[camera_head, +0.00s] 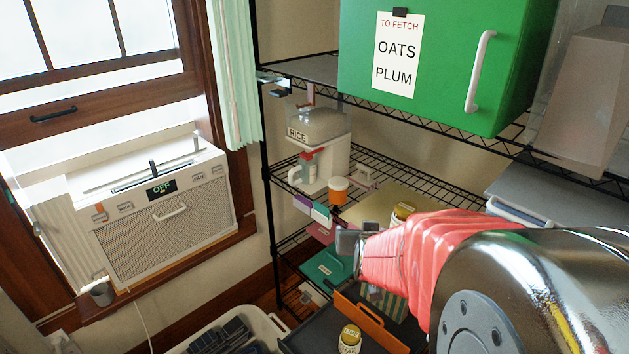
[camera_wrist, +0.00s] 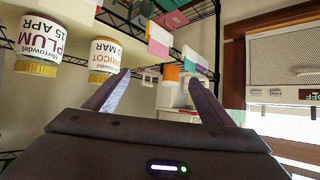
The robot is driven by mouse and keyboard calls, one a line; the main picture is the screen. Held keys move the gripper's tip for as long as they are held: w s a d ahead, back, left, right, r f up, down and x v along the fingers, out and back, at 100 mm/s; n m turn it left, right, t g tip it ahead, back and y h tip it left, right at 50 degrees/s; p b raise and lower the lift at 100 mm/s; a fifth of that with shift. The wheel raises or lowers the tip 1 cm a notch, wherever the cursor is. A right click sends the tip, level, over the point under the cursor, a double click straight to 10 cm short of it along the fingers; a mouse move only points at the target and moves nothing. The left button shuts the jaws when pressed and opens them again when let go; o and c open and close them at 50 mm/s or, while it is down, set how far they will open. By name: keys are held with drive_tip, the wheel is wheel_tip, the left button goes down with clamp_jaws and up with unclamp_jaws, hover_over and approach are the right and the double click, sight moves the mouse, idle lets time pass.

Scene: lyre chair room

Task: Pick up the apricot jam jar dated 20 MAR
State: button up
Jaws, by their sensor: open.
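The wrist view is upside down. In it, a white-labelled jar with a yellow lid (camera_wrist: 103,60) stands just left of my left fingertip; the readable part of its label says "...RICOT" and "...0 MAR". Further left is a similar jar reading "PLUM 15 APR" (camera_wrist: 40,42). My gripper (camera_wrist: 157,78) is open, with nothing between its fingers. In the head view my gripper (camera_head: 352,240) reaches over the shelf, partly hidden by my red-sleeved arm. A jar (camera_head: 402,214) shows just behind the sleeve, its label unreadable there.
A green cabinet (camera_head: 450,60) with a note "TO FETCH OATS PLUM" sits on the upper wire shelf. A RICE dispenser (camera_head: 320,130) and an orange container (camera_head: 338,192) stand behind my gripper. Another jar (camera_head: 349,338) is lower, near an orange-edged tray (camera_head: 370,318). A window air conditioner (camera_head: 165,225) is left.

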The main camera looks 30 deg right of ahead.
drive_tip(key=s+d+f+m+h, duration=0.1)
drive_tip(key=d+h, duration=0.1)
drive_tip(key=d, duration=0.3)
drive_tip(key=s+d+f+m+h, duration=0.1)
drive_tip(key=s+d, duration=0.1)
drive_tip(key=d, duration=0.3)
drive_tip(key=shift+d+f+h, duration=0.25)
drive_tip(key=shift+d+h, duration=0.1)
drive_tip(key=shift+h, duration=0.05)
drive_tip(key=shift+w, duration=0.15)
drive_tip(key=shift+x, duration=4.2)
drive_tip(key=shift+d+f+g, duration=0.15)
drive_tip(key=shift+f+g, duration=0.05)
drive_tip(key=shift+g, duration=0.1)
drive_tip(key=shift+x, duration=2.5)
drive_tip(key=shift+c, duration=0.5)
drive_tip(key=c, duration=1.4)
